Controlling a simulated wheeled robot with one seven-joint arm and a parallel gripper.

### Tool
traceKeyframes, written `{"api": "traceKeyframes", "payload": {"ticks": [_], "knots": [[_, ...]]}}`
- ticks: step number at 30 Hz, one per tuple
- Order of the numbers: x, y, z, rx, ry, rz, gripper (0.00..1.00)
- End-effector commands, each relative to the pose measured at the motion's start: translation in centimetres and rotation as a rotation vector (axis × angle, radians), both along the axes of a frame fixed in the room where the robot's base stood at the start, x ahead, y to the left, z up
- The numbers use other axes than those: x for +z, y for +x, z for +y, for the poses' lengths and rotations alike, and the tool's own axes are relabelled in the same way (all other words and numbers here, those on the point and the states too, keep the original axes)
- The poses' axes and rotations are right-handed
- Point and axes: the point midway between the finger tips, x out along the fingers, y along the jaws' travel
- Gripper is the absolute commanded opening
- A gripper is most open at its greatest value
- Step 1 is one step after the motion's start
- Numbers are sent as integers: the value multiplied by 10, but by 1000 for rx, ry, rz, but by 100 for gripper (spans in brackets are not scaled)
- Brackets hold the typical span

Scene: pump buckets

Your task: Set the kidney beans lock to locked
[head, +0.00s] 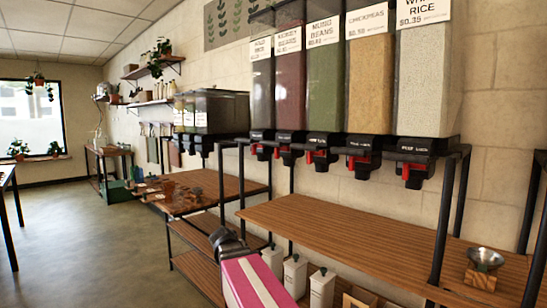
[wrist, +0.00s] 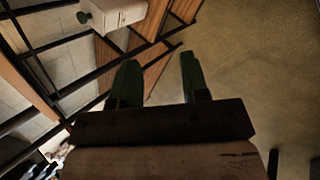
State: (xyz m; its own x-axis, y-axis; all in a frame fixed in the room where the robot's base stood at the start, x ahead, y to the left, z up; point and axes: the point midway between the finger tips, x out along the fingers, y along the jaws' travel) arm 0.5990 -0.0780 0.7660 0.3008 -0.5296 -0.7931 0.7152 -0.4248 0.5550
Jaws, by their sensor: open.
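The kidney beans dispenser (head: 291,88) is a tall clear bin of dark red beans, second from the left in the row. Its black outlet with a red part, where the lock (head: 288,154) is, hangs under the bin above the wooden shelf. The lock's setting is too small to tell. In the wrist view my gripper (wrist: 158,62) is open and empty, its two dark green fingers apart over the floor beside the racks. In the head view my pink arm shows low in the middle, well below and left of the dispenser; the fingers cannot be made out there.
Similar dispensers stand on both sides, including mung beans (head: 325,85) and chickpeas (head: 369,85). A wooden shelf (head: 350,235) in a black frame lies below them. A metal scoop bowl (head: 485,260) stands at its right. White containers (head: 295,272) sit lower. Floor at left (head: 90,250) is clear.

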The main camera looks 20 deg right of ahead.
Motion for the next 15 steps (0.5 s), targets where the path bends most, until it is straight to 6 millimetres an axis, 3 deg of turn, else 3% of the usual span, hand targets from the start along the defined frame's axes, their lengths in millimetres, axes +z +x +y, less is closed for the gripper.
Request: {"api": "traceKeyframes", "payload": {"ticks": [1,6,15], "knots": [[23,10,-5,54,-70,6,42],[99,31,-21,216,-322,70,42],[244,46,-41,390,-773,265,42]]}}
